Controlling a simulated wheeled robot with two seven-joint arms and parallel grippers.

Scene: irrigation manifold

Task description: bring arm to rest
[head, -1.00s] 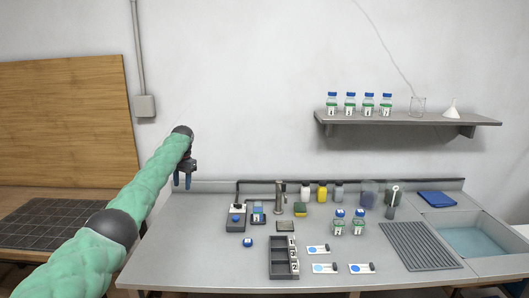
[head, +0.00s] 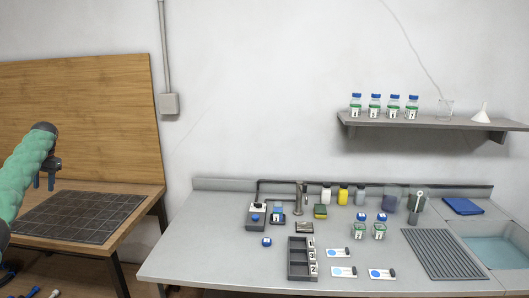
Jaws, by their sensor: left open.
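My left gripper (head: 45,181) is at the left of the head view, at the end of my green-sleeved arm. Its two dark fingers point down, apart, with nothing between them. It is in front of the wooden backboard (head: 90,115), and the dark gridded mat (head: 75,216) on the wooden table shows below it. It appears clear of the grey counter (head: 205,235). My right gripper is out of view.
A wall shelf (head: 430,122) holds several bottles. The counter's left part is clear.

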